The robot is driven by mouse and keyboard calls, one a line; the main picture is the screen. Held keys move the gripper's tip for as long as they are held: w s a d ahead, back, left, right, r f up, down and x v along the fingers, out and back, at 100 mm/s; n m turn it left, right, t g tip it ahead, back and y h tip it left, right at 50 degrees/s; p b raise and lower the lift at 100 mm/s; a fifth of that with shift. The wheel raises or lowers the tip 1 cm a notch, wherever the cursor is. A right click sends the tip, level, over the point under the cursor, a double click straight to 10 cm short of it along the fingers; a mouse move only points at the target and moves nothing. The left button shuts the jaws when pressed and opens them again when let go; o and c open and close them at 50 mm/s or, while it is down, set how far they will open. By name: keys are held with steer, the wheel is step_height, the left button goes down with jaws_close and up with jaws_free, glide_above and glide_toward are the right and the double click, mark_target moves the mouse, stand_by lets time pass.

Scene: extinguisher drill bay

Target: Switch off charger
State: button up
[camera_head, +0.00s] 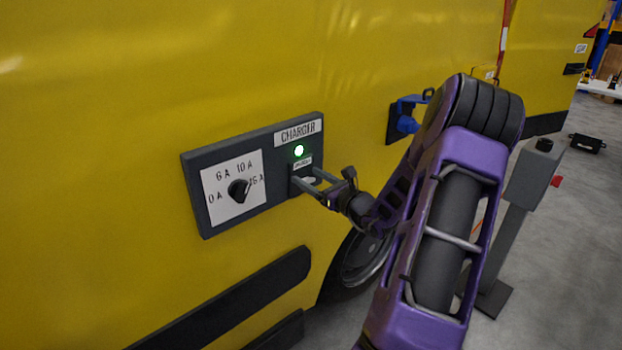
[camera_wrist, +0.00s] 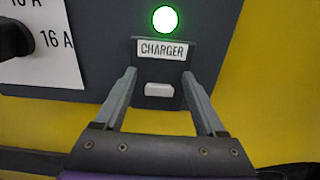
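The charger panel (camera_head: 226,219) is a dark grey plate on the yellow vehicle side, with a "CHARGER" label and a lit green lamp (camera_head: 299,151). The lamp also shows in the wrist view (camera_wrist: 165,18). Below the lamp is a small charger switch plate with a pale rocker (camera_wrist: 159,90). On the panel's left is a black rotary knob (camera_head: 239,190) on a white dial marked 0 A, 6 A, 10 A and 16 A. My gripper (camera_wrist: 159,84) is open, its two fingers on either side of the switch plate. Whether the fingers touch the panel I cannot tell.
A blue plug (camera_head: 407,124) sits in a socket right of the panel. Black bumper strips (camera_head: 235,300) and a wheel (camera_head: 362,258) lie below. A grey post with a box (camera_head: 530,175) stands to the right on open floor.

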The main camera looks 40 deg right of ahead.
jaws_close()
steer(key=shift+f+b, duration=0.35)
steer(key=shift+b, duration=0.3)
steer(key=shift+s+f+t+b, duration=0.15)
steer(key=shift+f+t+b, duration=0.2)
steer(key=shift+t+b, duration=0.75)
steer(key=shift+s+t+b, duration=0.1)
steer(key=shift+t+b, duration=0.4)
steer(key=shift+b, duration=0.45)
steer(key=shift+r+t, duration=0.1)
steer(key=shift+t, duration=0.2)
steer(key=shift+o, duration=0.3)
jaws_free()
